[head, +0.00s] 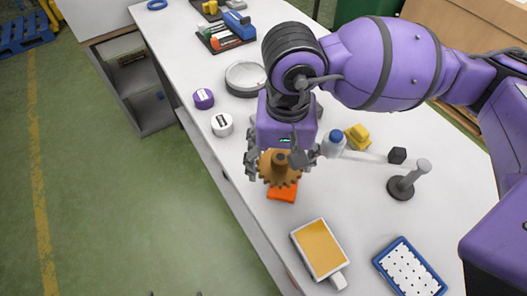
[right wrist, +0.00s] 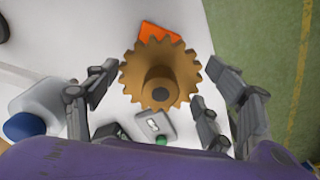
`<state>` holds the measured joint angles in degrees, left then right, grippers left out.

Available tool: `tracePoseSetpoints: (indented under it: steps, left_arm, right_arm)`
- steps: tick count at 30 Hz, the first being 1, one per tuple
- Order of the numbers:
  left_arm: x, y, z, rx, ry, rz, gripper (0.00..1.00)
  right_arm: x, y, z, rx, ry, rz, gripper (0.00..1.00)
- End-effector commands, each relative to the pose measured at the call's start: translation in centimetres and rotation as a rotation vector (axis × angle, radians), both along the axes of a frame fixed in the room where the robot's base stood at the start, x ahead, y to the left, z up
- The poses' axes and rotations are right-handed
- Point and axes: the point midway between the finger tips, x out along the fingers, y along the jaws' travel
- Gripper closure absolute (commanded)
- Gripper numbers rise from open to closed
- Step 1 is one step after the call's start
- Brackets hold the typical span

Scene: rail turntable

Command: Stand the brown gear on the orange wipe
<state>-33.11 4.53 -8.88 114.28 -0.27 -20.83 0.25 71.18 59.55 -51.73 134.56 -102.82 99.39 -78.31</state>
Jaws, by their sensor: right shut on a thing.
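The brown gear (head: 280,168) is a toothed disc with a round hub. My right gripper (head: 283,160) is shut on it, with the fingers at its two sides; it also shows in the right wrist view (right wrist: 160,75), hub towards the camera. The orange wipe (head: 283,192) lies flat on the white table, partly hidden behind the gear in the head view. In the right wrist view the wipe (right wrist: 160,29) shows just beyond the gear's rim. Two small dark tips at the head view's bottom edge may be my left gripper; its state cannot be made out.
A blue-capped bottle (head: 333,145), a yellow object (head: 357,136) and a dark post stand (head: 401,187) are to the right. A yellow-topped tray (head: 320,250) and a blue-edged tray (head: 408,266) lie nearer. Purple (head: 203,98) and white (head: 222,125) round items sit by the table's left edge.

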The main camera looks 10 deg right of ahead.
Motion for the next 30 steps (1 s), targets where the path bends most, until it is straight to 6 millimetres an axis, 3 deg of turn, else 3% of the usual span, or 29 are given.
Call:
tracePoseSetpoints:
  steps: [8, 14, 27, 28, 30]
  left_arm:
    - [0.2, -0.1, 0.2, -0.001, -0.001, 0.000, 0.11]
    - [0.5, -0.2, 0.2, -0.002, -0.006, -0.001, 0.11]
    - [0.5, -0.2, 0.1, -0.002, -0.008, -0.003, 0.11]
    - [0.6, -0.2, 0.2, -0.002, -0.009, -0.003, 0.11]
    - [0.6, -0.2, 0.2, -0.002, -0.009, -0.003, 0.11]
  right_arm:
    - [-0.8, -1.5, -2.0, 0.000, 0.002, -0.003, 0.77]
    - [-0.7, -1.3, -4.6, 0.002, 0.001, -0.001, 0.77]
    - [-0.7, -1.3, -5.3, 0.002, 0.002, -0.001, 0.77]
    - [-0.7, -1.3, -5.3, 0.001, 0.003, -0.001, 0.21]
    - [-0.7, -1.3, -5.2, 0.002, 0.002, -0.001, 0.17]
